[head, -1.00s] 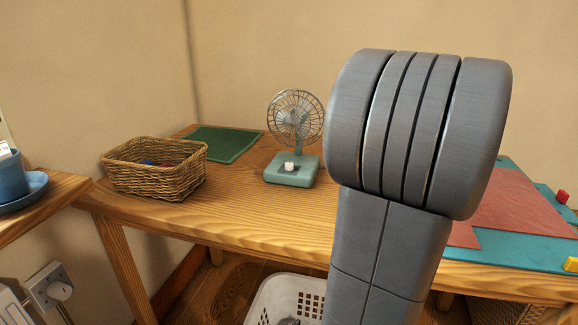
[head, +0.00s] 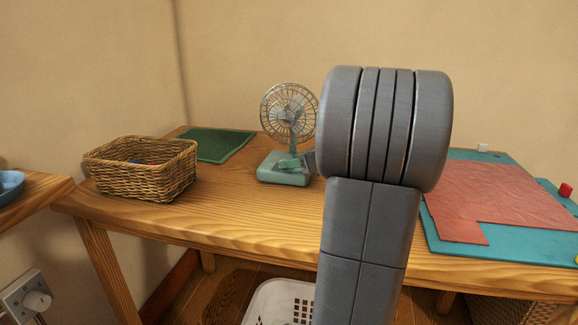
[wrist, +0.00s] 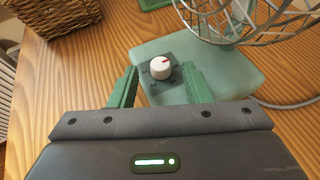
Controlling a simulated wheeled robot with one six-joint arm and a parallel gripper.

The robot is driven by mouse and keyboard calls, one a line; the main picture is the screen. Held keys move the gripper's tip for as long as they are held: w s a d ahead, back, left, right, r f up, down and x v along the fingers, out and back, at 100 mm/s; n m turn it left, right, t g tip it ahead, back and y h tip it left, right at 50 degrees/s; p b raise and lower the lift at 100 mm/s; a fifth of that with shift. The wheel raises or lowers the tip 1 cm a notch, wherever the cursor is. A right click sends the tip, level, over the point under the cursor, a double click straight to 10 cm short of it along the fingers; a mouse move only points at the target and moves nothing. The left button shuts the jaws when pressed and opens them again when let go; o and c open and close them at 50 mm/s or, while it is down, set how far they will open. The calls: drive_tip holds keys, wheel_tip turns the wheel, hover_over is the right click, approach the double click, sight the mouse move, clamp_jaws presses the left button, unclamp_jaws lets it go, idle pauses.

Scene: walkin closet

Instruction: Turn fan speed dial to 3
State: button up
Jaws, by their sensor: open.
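The small green desk fan (head: 284,168) stands on the wooden table, left of my arm in the head view. In the wrist view its base (wrist: 215,72) carries a white dial (wrist: 160,67) with a red mark on a dark plate; the mark points toward the upper right. The numbers on the plate are too small to read. My gripper (wrist: 158,82) is open, its green fingers on either side of the dial, the right one close to it. I cannot tell whether they touch it.
A wicker basket (head: 140,172) and a green mat (head: 215,146) lie to the left on the table (head: 230,215). A teal mat (head: 450,245) with red cloth (head: 500,195) is at the right. A white laundry basket (head: 280,305) stands below. A cable runs right from the fan.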

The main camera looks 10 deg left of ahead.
drive_tip(key=shift+x, duration=1.15)
clamp_jaws()
